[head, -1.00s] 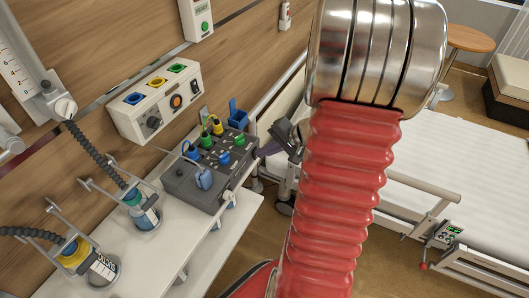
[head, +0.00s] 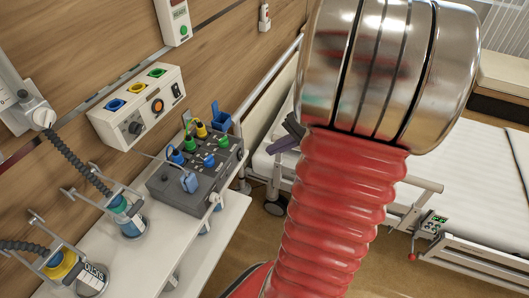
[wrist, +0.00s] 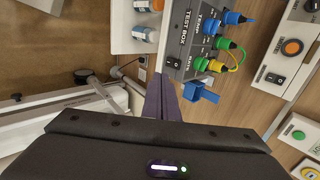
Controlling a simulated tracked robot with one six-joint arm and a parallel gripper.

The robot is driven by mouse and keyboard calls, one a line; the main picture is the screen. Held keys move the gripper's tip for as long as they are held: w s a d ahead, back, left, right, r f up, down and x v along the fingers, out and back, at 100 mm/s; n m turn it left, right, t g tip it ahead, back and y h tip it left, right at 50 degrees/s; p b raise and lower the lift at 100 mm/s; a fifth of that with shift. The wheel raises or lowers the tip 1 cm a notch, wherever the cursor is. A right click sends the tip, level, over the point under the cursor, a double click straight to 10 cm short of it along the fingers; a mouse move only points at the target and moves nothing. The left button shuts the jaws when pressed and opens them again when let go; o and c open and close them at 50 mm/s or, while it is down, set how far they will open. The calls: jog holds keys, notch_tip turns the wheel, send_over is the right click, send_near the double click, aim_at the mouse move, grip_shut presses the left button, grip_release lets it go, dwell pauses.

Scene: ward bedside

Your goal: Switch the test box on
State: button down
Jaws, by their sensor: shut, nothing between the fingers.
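The grey test box (head: 160,187) stands on the white shelf against the wall, with blue, green and yellow plugs in its top. In the wrist view the test box (wrist: 187,50) is at the top centre, its lettering sideways. A small black rocker (wrist: 172,62) shows near its lower left edge; which way it is pressed I cannot tell. My gripper (head: 274,147) is right of the box in the head view, apart from it. In the wrist view its purple fingers (wrist: 166,84) are together and empty, just below the box's edge in the picture. My arm hides part of the bed.
A cream wall unit (head: 140,103) with an orange button is above the box. A blue holder (head: 222,117) is at the box's back corner. A bed (head: 475,170) is right.

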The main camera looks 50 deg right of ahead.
aim_at(240, 154)
jog(key=shift+v, duration=1.5)
jog(key=shift+f, duration=0.1)
jog(key=shift+s+f, duration=0.15)
jog(key=shift+f, duration=0.5)
jog(key=shift+f, duration=0.1)
jog(key=w+r+x, duration=0.2)
jog(key=x, duration=1.1)
jog(key=shift+a, duration=0.3)
